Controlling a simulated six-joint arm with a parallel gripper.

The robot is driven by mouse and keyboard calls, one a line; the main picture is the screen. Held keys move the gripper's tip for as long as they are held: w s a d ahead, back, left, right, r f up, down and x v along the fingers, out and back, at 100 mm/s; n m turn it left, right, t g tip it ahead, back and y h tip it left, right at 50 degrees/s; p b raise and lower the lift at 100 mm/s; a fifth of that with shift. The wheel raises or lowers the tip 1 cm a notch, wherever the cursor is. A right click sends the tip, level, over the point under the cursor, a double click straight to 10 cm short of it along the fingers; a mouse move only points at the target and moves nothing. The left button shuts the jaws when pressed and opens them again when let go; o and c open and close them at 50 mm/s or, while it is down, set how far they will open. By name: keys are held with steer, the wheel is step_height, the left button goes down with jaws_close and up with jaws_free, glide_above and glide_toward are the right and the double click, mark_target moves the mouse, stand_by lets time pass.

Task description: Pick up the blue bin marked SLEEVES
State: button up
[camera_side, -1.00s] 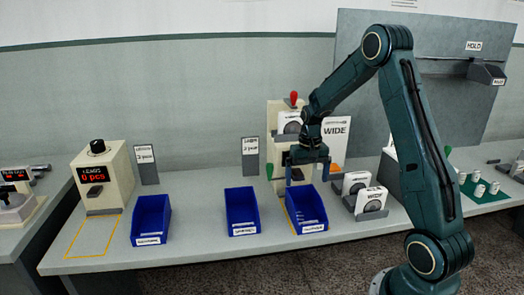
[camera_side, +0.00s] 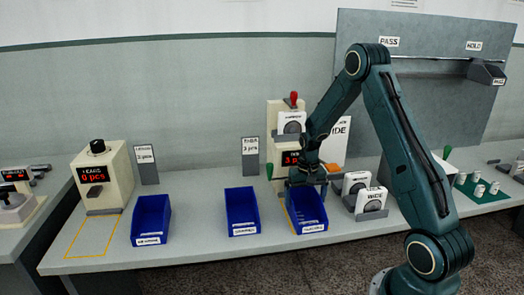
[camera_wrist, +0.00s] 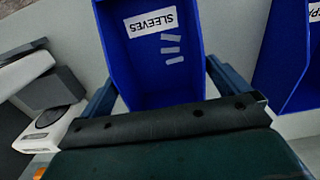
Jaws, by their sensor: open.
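The blue bin marked SLEEVES (camera_wrist: 140,65) lies upside down in the wrist view, its label readable. Several small pale strips lie inside it beside the label. In the side view it is the rightmost of the blue bins (camera_side: 309,217), standing upright on the bench; its label is too small to read there. My gripper (camera_side: 306,192) is low over this bin's back part, fingers pointing down. In the wrist view my gripper (camera_wrist: 160,88) is open, with one finger on each side of the bin. I cannot tell whether either finger touches it.
A middle blue bin (camera_side: 242,213) and a left blue bin (camera_side: 150,221) stand to the left with bare bench between. A cream station with a red lamp (camera_side: 293,96) stands behind the gripper.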

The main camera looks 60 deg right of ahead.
mark_target(304, 214)
steer(key=shift+f, duration=1.95)
steer(key=c, duration=0.8)
steer(key=shift+r, duration=0.2)
step_height(304, 214, up, 20)
steer(key=shift+f, duration=0.15)
